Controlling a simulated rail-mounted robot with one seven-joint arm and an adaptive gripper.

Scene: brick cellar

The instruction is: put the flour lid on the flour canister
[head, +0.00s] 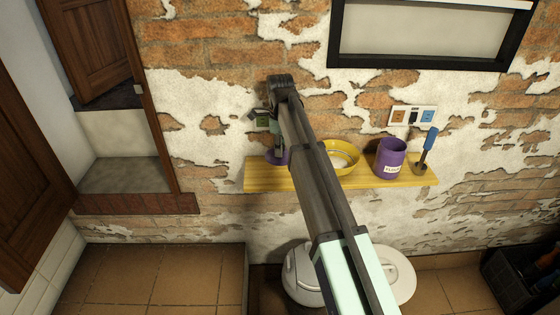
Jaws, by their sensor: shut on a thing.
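The flour canister (390,160) is a purple cylinder with a white label, upright on the right part of the yellow wooden shelf (318,180). The flour lid (276,158) is a small purple piece at the left part of the shelf, partly hidden by my arm. My gripper (277,149) points down there and is shut on the lid. I cannot tell whether the lid still touches the shelf. The canister stands well to the right of my gripper.
A yellow bowl (343,150) stands on the shelf between my gripper and the canister. A blue-handled tool (429,145) stands just right of the canister. A brick wall with sockets (412,116) rises behind. A white round container (398,273) sits below the shelf.

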